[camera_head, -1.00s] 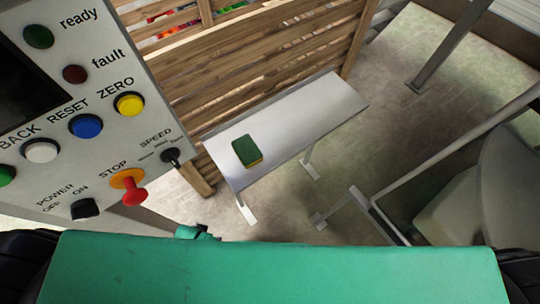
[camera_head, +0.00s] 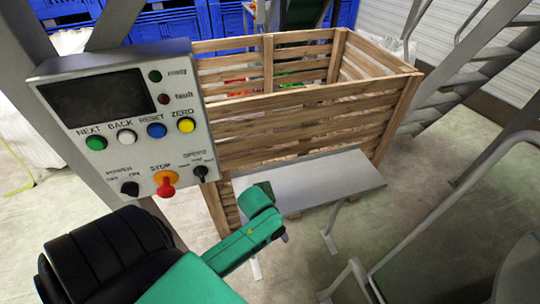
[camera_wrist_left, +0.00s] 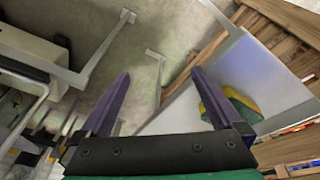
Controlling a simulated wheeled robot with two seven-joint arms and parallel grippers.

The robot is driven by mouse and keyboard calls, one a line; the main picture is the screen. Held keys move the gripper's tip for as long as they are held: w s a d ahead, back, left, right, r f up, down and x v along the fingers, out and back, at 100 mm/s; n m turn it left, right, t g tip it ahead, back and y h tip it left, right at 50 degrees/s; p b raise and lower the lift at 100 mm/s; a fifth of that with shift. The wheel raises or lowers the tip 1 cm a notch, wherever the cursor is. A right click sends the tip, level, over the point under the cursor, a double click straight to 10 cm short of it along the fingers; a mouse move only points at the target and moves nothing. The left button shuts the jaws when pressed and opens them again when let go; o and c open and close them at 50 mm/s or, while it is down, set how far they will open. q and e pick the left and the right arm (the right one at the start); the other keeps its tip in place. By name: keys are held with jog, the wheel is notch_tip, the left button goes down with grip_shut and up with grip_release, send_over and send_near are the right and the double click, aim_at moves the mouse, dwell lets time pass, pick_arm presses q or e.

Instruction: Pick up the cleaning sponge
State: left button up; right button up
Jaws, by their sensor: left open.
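The cleaning sponge (camera_wrist_left: 236,104), green and yellow, lies on the pale shelf in the left wrist view, just right of my right-hand finger and partly behind it. My left gripper (camera_wrist_left: 160,74) is open, with two purple fingers apart and nothing between them. In the head view the green left arm (camera_head: 245,240) reaches in front of the left end of the grey shelf (camera_head: 335,180). The sponge does not show in the head view; the arm covers that end of the shelf. My right gripper is not in view.
A wooden slatted crate (camera_head: 300,125) stands behind the shelf. A control panel (camera_head: 130,120) with coloured buttons stands at the left. Metal railings (camera_head: 440,215) and stairs are at the right. Open floor lies between the shelf and the railings.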

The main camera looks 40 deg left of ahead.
pick_arm(q)
jog(key=w+a+r+n+g+p, duration=0.1)
jog(key=w+a+r+n, duration=0.35)
jog(key=r, duration=0.25)
jog(key=w+a+r+n+g, duration=0.2)
jog(key=w+a+r+n, duration=0.2)
jog(key=a+r+n, duration=0.3)
jog(key=shift+m+y, duration=0.4)
jog(key=shift+m, duration=0.15)
jog(key=f, duration=0.4)
jog(key=d+f+p, duration=0.1)
jog(key=f, duration=0.4)
jog(key=f+p, duration=0.1)
jog(key=f, duration=0.3)
jog(key=shift+w+d+f, duration=0.1)
jog(key=shift+d+f, duration=0.1)
jog(key=shift+f, duration=0.05)
jog(key=c, duration=1.2)
jog(key=shift+o, duration=0.2)
notch_tip(320, 180, up, 7)
jog(key=p, duration=0.6)
jog(key=shift+p, duration=0.35)
notch_tip(320, 180, up, 13)
jog(key=b, duration=0.1)
jog(key=shift+r, duration=0.1)
